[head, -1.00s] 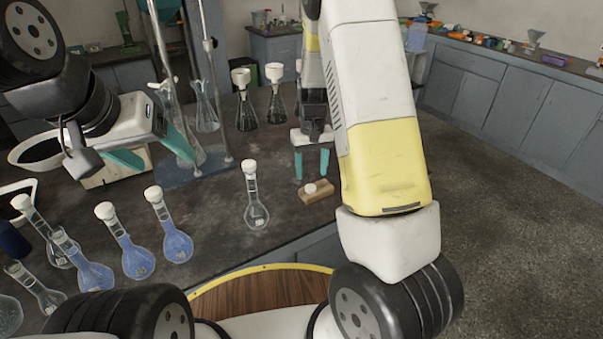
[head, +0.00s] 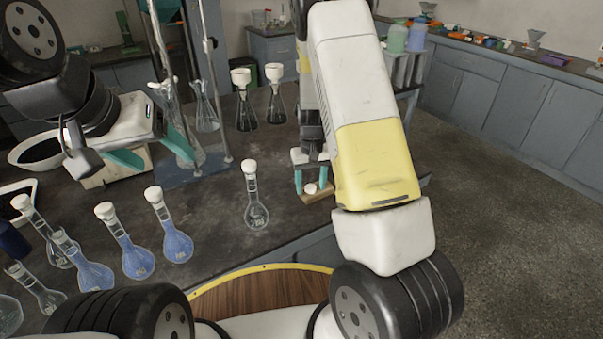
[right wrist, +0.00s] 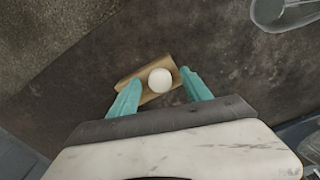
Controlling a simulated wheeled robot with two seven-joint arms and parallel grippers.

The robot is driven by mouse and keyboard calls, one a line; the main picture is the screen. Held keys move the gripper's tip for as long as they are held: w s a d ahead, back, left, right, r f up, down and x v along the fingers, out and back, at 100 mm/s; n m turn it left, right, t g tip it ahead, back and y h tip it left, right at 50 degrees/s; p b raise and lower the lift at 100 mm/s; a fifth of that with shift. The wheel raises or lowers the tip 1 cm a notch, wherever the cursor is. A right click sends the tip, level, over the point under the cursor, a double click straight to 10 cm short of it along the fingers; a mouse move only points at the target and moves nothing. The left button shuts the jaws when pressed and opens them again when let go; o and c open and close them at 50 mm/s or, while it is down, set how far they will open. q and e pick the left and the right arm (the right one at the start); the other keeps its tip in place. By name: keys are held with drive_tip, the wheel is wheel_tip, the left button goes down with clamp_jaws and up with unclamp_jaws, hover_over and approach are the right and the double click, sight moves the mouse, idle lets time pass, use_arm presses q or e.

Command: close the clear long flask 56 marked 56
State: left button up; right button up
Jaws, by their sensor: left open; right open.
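A white stopper (head: 311,188) sits on a small wooden block (head: 318,198) near the bench's right edge. In the right wrist view the stopper (right wrist: 160,80) lies between the two teal fingers of my right gripper (right wrist: 160,77), which is open. The fingers straddle the block; contact is unclear. The right gripper also shows in the head view (head: 311,178). A clear long-necked flask (head: 257,214) with a white top stands left of the block. Another clear flask (head: 46,297) is at the front left. I cannot read number 56 on any flask. My left gripper (head: 168,163) is open and empty.
Several blue-filled flasks (head: 176,244) stand at the left front. Two dark conical flasks (head: 246,112) with white tops stand behind the block. A stand with glassware (head: 195,170) is beside my left gripper. The bench around the lone clear flask is bare.

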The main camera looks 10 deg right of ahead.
sight(311, 187)
clamp_jaws()
drive_tip(key=shift+r, duration=0.1)
drive_tip(key=shift+r, duration=0.55)
wheel_tip(311, 187, up, 2)
drive_tip(key=shift+r, duration=0.15)
drive_tip(key=s+a, duration=0.3)
drive_tip(key=s, duration=0.4)
drive_tip(key=s+a+r, duration=0.1)
drive_tip(key=s+a, duration=0.2)
drive_tip(key=s, duration=0.4)
drive_tip(key=shift+s+a+r, duration=0.2)
drive_tip(key=shift+s+a, duration=0.1)
drive_tip(key=shift+s, duration=0.05)
